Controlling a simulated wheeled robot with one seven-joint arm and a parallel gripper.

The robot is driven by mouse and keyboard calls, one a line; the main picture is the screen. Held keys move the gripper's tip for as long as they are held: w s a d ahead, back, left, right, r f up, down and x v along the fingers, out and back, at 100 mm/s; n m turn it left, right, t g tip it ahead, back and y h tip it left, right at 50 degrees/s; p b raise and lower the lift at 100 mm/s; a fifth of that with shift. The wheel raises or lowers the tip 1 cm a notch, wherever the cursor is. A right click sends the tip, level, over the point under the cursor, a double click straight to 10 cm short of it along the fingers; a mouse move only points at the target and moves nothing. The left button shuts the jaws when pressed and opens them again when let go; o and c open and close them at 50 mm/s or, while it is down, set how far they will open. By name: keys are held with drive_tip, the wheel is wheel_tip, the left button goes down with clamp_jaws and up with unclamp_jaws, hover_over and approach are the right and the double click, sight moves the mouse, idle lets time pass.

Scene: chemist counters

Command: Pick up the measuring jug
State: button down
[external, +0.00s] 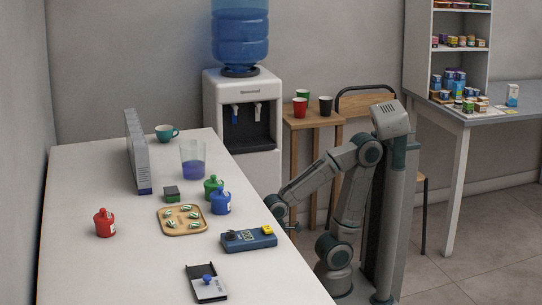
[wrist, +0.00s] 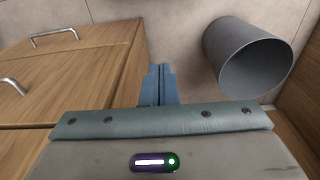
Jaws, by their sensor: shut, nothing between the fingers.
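The measuring jug (external: 193,163) looks like a clear vessel with blue-purple liquid in its lower part. It stands upright on the white counter (external: 130,265) in the external view, towards the far end. My gripper (external: 292,226) is low by the counter's right edge, well to the right of the jug and apart from it. In the wrist view my gripper's fingers (wrist: 160,70) are together with nothing between them. The jug is not in the wrist view.
Near the jug are a teal cup (external: 166,132), a grey upright rack (external: 136,155), green (external: 212,190) and blue (external: 221,204) bottles, and a wooden tray (external: 163,231). The wrist view shows a grey bin (wrist: 245,60) and wooden drawers (wrist: 75,75) beside my fingers.

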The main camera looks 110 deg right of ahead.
idle(0.4)
drive_tip(key=c, duration=0.9)
unclamp_jaws()
drive_tip(key=shift+r, duration=0.1)
